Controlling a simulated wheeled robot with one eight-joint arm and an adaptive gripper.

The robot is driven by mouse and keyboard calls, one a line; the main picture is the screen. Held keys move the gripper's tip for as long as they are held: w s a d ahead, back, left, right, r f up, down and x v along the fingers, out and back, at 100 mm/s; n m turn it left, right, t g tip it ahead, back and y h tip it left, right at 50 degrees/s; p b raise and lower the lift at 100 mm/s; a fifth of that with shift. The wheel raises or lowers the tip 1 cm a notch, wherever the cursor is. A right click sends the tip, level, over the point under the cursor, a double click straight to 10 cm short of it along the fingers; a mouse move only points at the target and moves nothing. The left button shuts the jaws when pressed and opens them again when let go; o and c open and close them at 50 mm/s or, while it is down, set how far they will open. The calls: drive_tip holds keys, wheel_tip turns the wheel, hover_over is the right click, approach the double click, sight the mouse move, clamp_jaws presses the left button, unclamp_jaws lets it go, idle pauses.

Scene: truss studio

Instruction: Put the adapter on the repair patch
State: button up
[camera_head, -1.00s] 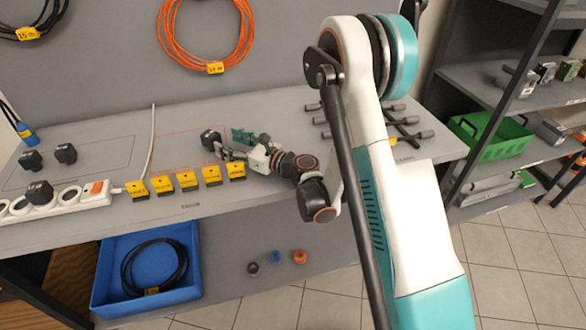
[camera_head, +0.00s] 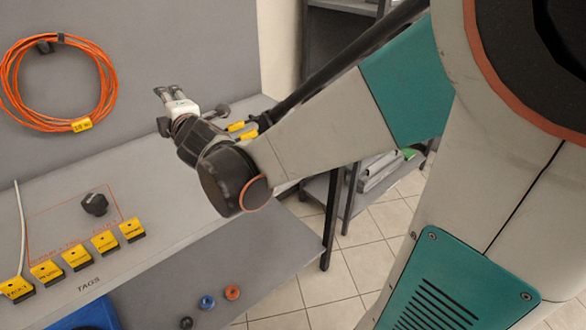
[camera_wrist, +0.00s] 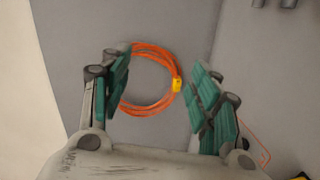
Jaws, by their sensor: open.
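A black adapter (camera_head: 94,204) sits on the grey bench inside the red-outlined repair patch (camera_head: 60,214), towards its right part, apart from my gripper. My gripper (camera_head: 166,91) is up and to the right of the adapter, clear of the bench top, with nothing between its fingers. In the wrist view the two green-padded fingers of my gripper (camera_wrist: 160,68) stand wide apart, framing only the wall and cable behind.
An orange cable coil (camera_head: 55,85) hangs on the back wall. Several yellow tags (camera_head: 77,256) line the patch's front side. Blue (camera_head: 207,302) and orange (camera_head: 232,292) rings lie on the lower shelf. Dark tools with yellow bands (camera_head: 240,127) lie near my arm.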

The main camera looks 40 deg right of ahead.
drive_tip(key=s+a+f+m+g, duration=0.1)
drive_tip(key=s+f+m+g, duration=0.2)
drive_tip(key=s, duration=0.6)
drive_tip(key=s+a+f+m+g+y, duration=0.1)
drive_tip(key=s+f+m+g, duration=0.2)
drive_tip(key=s+m, duration=0.4)
drive_tip(key=s+a+f+m+g+y, duration=0.1)
drive_tip(key=s+f+m+g, duration=0.2)
drive_tip(key=s, duration=0.9)
wheel_tip(320, 180, down, 2)
drive_tip(key=shift+s+a+f+m, duration=0.1)
drive_tip(key=shift+s+a+m, duration=0.25)
drive_tip(key=shift+m, duration=0.55)
